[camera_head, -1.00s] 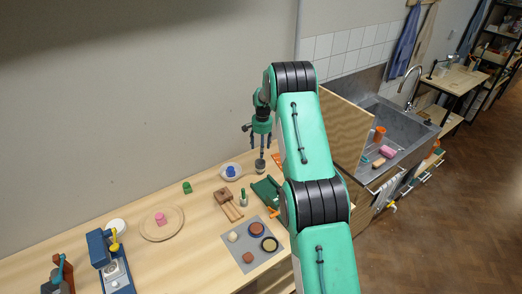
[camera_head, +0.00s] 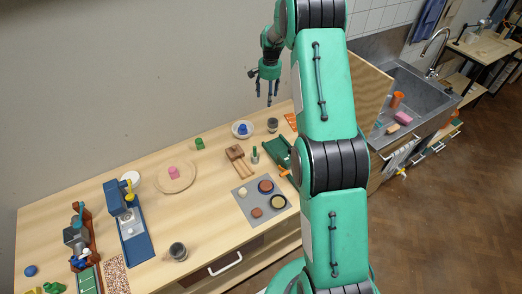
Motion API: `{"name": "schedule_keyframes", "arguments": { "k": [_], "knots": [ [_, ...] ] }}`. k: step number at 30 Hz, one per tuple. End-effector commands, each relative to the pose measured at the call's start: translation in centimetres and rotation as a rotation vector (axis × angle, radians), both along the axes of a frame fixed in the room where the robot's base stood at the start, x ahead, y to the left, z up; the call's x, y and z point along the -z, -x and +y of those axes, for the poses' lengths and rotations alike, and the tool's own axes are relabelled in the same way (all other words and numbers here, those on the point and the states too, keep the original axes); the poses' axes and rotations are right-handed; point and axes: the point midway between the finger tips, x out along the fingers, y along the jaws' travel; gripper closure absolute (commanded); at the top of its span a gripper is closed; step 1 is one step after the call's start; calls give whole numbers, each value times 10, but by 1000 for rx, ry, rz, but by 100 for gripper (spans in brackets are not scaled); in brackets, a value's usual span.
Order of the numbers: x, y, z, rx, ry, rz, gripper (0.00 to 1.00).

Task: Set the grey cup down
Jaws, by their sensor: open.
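The grey cup (camera_head: 272,125) stands upright on the wooden table near its back right, just right of a white plate with a blue item on it. My gripper (camera_head: 268,99) is above the cup, fingers pointing down and spread open. It holds nothing, and a gap shows between the fingertips and the cup. A second greyish cup (camera_head: 178,252) stands at the table's front edge, far from my gripper.
The white plate (camera_head: 234,133) is left of the cup; a green dustpan-like thing (camera_head: 277,152) lies in front of it. A grey mat (camera_head: 243,196) holds several round pieces. A wooden board (camera_head: 174,187) lies further left. A sink (camera_head: 418,104) is at right.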

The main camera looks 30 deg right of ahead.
Motion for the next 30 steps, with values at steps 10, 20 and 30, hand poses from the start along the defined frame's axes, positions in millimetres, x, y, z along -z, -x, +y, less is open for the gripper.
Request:
{"name": "schedule_keyframes", "arguments": {
  "k": [10,20,30],
  "knots": [
    [-109,34,65,-129,34,-55,38],
    [-192,84,125,-250,64,-104,38],
    [-258,151,182,-373,97,-155,38]
  ]
}}
